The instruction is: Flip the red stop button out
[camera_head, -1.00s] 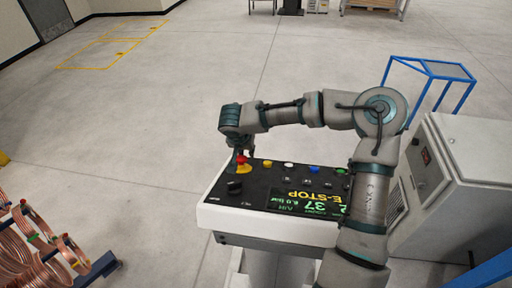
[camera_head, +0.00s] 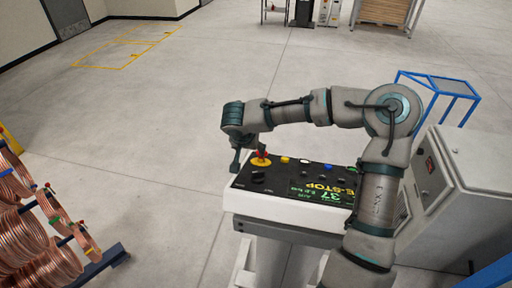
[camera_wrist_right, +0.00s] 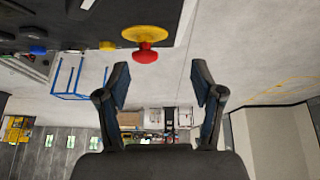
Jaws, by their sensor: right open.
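The red stop button (camera_head: 261,153) sits on a round yellow base (camera_head: 261,162) at the far left corner of the black control panel (camera_head: 285,186). The panel reads E-STOP on its display. My right gripper (camera_head: 235,166) hangs beside the button, to its left in the head view, and looks apart from it. In the right wrist view the open, empty fingers (camera_wrist_right: 160,82) point towards the red button (camera_wrist_right: 145,55), which is beyond the fingertips and not between them. The yellow base (camera_wrist_right: 145,34) shows just above it there. My left gripper is not in view.
Yellow (camera_head: 285,160), white, blue and green buttons and black knobs (camera_head: 258,177) share the panel. A grey cabinet (camera_head: 462,190) and a blue frame (camera_head: 440,88) stand at right. Copper coils (camera_head: 40,235) are at lower left. Floor left of the panel is clear.

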